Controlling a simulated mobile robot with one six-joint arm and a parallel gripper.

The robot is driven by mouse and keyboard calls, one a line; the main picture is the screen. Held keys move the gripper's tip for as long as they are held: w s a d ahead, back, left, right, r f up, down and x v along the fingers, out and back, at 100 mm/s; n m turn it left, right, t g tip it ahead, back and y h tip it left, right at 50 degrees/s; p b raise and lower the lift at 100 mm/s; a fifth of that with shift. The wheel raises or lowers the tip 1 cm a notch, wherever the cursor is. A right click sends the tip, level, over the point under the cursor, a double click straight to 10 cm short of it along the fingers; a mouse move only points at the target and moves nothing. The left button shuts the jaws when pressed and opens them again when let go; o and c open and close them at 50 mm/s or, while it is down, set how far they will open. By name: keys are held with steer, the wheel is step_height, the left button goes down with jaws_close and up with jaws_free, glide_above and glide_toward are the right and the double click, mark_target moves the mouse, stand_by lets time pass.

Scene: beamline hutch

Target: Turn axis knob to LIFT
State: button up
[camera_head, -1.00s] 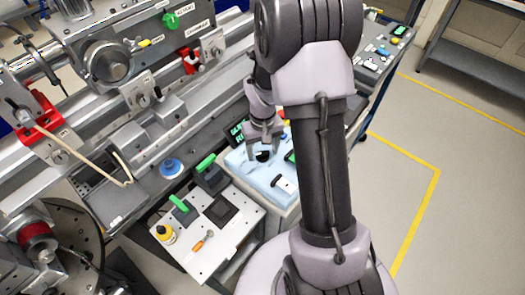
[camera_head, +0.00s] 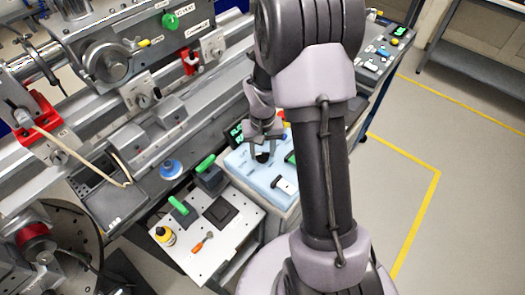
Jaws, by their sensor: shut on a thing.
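A light blue control box (camera_head: 247,171) stands in the middle of the view, partly behind my arm. A small black knob (camera_head: 262,157) sits on its top face. My gripper (camera_head: 263,147) points down at the box with its fingers on the black knob, shut on it. The fingers hide part of the knob. The lettering around the knob is too small to read, so I cannot tell which position it points to. A white switch or label with a dark part (camera_head: 284,185) is on the box's near side.
Beamline rails and machinery fill the left. The floor at right is clear, marked by a yellow line (camera_head: 420,210).

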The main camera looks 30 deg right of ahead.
mark_target(262, 154)
steer(key=m+b, duration=0.1)
steer(key=m, duration=0.3)
steer(key=shift+m, duration=0.7)
steer(key=o, duration=1.4)
step_height(262, 154, up, 17)
steer(key=p, duration=0.6)
steer(key=shift+r, duration=0.2)
